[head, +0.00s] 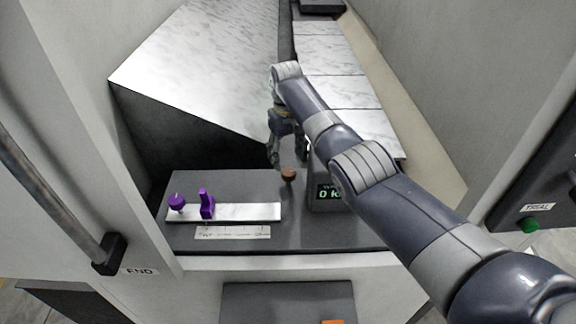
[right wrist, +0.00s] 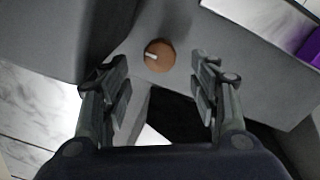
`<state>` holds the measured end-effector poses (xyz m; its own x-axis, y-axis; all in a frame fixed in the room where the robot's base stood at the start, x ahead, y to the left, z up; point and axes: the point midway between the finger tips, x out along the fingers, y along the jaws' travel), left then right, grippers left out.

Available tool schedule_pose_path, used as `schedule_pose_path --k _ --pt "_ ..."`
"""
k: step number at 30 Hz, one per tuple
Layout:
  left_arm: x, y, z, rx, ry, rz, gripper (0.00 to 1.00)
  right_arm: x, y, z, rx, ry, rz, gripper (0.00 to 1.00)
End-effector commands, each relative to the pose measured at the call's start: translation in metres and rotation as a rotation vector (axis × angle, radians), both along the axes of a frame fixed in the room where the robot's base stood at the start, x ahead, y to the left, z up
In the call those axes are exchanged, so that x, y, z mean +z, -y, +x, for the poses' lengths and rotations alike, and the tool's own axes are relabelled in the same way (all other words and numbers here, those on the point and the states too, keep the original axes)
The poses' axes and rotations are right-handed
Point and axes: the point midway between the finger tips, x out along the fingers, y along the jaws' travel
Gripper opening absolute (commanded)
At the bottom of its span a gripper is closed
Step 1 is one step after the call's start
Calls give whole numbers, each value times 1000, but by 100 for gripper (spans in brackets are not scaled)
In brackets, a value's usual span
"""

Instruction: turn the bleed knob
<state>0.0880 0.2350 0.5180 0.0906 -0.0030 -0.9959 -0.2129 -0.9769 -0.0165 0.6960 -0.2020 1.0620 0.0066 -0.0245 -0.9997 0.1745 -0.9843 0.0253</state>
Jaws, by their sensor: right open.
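A small round brown knob (head: 288,173), which looks like the bleed knob, stands on the dark grey panel. In the right wrist view the knob (right wrist: 160,55) shows its face with a short white mark at its left side. My right gripper (head: 274,158) is open and empty, just left of and behind the knob in the head view. In the right wrist view the knob appears between and slightly beyond the two fingertips (right wrist: 162,77), with clear space on both sides. No contact shows. My left gripper is not in view.
A white slotted plate (head: 250,212) carries a purple ball knob (head: 176,202) and a purple lever (head: 207,204). A scale strip (head: 232,232) lies in front. A box with a lit display (head: 328,192) stands right of the knob, partly behind my arm. Cabinet walls flank both sides.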

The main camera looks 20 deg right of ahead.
Motion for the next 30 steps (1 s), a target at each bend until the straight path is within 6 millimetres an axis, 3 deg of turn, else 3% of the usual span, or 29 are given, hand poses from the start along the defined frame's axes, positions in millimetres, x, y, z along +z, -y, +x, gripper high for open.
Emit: schedule_pose_path --k 3,10,30 --pt "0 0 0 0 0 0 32 27 -1 1 0 3 1 56" --pt "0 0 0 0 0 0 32 59 -2 0 0 0 0 56" --pt "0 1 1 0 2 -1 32 65 -2 0 1 -1 0 56"
